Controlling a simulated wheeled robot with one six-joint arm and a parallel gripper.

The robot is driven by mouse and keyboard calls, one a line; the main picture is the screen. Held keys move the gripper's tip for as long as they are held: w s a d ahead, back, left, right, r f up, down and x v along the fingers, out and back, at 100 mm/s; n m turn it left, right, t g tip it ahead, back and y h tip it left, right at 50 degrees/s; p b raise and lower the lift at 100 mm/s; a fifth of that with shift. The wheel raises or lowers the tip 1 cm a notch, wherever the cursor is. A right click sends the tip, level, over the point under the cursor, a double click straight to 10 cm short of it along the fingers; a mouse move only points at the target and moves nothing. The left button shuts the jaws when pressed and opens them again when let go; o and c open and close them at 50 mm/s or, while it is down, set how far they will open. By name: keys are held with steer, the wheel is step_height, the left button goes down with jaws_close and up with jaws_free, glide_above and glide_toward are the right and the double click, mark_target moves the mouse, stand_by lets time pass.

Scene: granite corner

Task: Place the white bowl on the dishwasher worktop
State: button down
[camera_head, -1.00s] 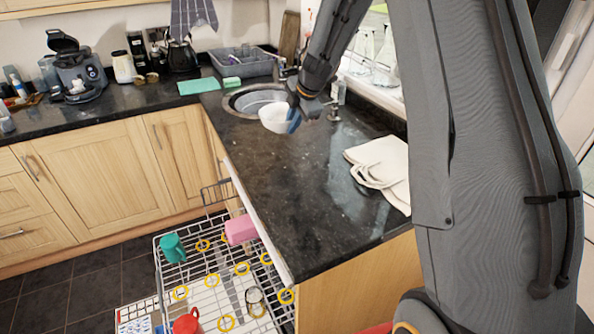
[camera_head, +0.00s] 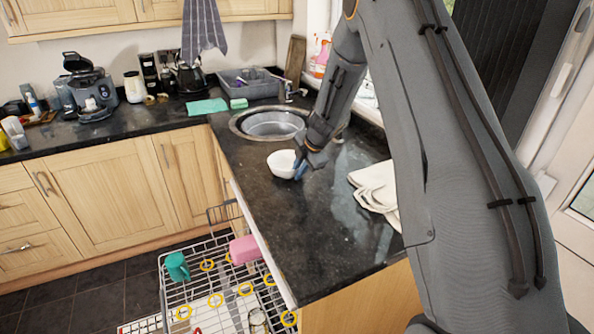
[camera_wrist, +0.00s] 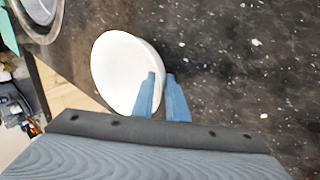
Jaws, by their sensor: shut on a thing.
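The white bowl (camera_head: 281,163) is at the near side of the round sink, over the dark speckled worktop (camera_head: 290,220) above the open dishwasher. It looks upright and low, at or just above the surface; I cannot tell whether it touches. My gripper (camera_head: 300,170) is shut on the bowl's right rim. In the wrist view the bowl (camera_wrist: 122,72) shows at the left of the blue fingers (camera_wrist: 160,92), which pinch its rim. Part of the rim is hidden by the fingers.
The round sink (camera_head: 270,123) lies behind the bowl. A folded cream cloth (camera_head: 376,186) lies on the worktop at the right. The open dishwasher rack (camera_head: 205,285) with a green mug (camera_head: 177,267) and a pink item (camera_head: 244,249) is below left. The worktop's front part is clear.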

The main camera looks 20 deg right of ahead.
steer(key=c, duration=1.7)
jaws_free()
steer(key=shift+f, duration=0.1)
steer(key=shift+c, duration=0.2)
